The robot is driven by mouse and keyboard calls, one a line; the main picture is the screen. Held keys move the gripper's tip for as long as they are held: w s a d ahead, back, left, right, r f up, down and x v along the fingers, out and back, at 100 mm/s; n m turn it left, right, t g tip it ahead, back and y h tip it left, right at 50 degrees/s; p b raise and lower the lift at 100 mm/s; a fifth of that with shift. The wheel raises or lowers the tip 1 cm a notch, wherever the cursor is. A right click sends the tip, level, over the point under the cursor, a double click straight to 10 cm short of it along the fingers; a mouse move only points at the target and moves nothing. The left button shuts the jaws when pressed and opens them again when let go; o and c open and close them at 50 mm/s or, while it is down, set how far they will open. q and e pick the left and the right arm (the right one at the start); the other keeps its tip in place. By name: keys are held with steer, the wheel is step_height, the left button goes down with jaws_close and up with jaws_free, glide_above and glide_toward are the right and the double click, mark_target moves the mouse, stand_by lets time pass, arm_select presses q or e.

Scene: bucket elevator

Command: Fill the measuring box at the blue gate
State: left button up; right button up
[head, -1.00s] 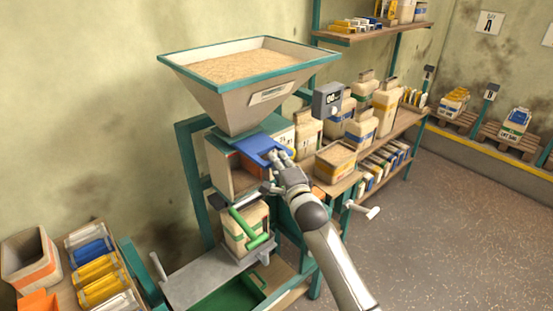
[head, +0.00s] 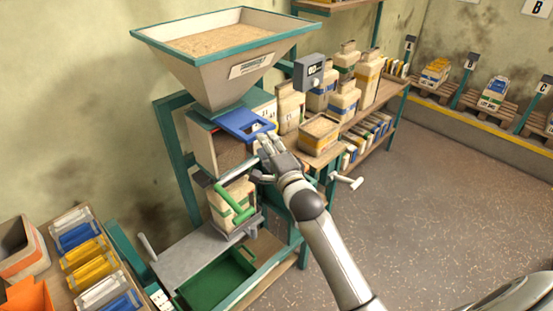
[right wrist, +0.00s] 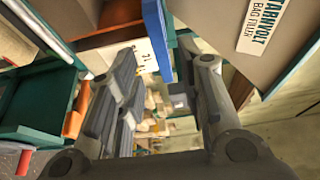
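The blue gate (head: 248,125) sticks out from under the grain-filled hopper (head: 205,85), toward my right arm. The measuring box (head: 203,143) is directly below it, with a brownish front; I cannot tell its fill level. A green handle (head: 238,208) is lower down, in front of a paper bag (head: 217,213). My right gripper (head: 266,150) is just in front of and below the gate's outer edge. In the right wrist view its fingers (right wrist: 165,68) are apart, with the blue gate (right wrist: 158,38) beyond them; contact is not visible. My left gripper is not in view.
A shelf with bags and a grey display box (head: 309,72) stands behind the gripper. A green tray (head: 215,278) lies below the bag stand. A table with bundles (head: 90,270) is at the left. Open floor (head: 430,200) lies to the right.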

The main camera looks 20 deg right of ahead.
steer(key=s, duration=0.6)
steer(key=shift+s+a, duration=0.15)
steer(key=shift+s, duration=0.25)
stand_by(0.8)
steer(key=shift+f, duration=0.15)
steer(key=c, duration=0.4)
steer(key=d+f+b, duration=0.1)
steer(key=d, duration=0.1)
steer(key=d+f+y+b, duration=0.1)
steer(key=b, duration=0.1)
steer(key=d+f+n+y+b, duration=0.1)
steer(key=d+b, duration=0.1)
steer(key=shift+s+d, duration=0.25)
steer(key=shift+d, duration=0.05)
jaws_close()
steer(key=s+d+r+n+g+y+b, duration=0.1)
steer(key=s+d+r+n+y+b, duration=0.15)
steer(key=y+b, duration=0.25)
steer(key=p+x, duration=0.4)
steer(key=x, duration=1)
steer(key=shift+w+d+r+n, duration=0.2)
steer(key=shift+d+r+n, duration=0.05)
steer(key=shift+r+n, duration=0.2)
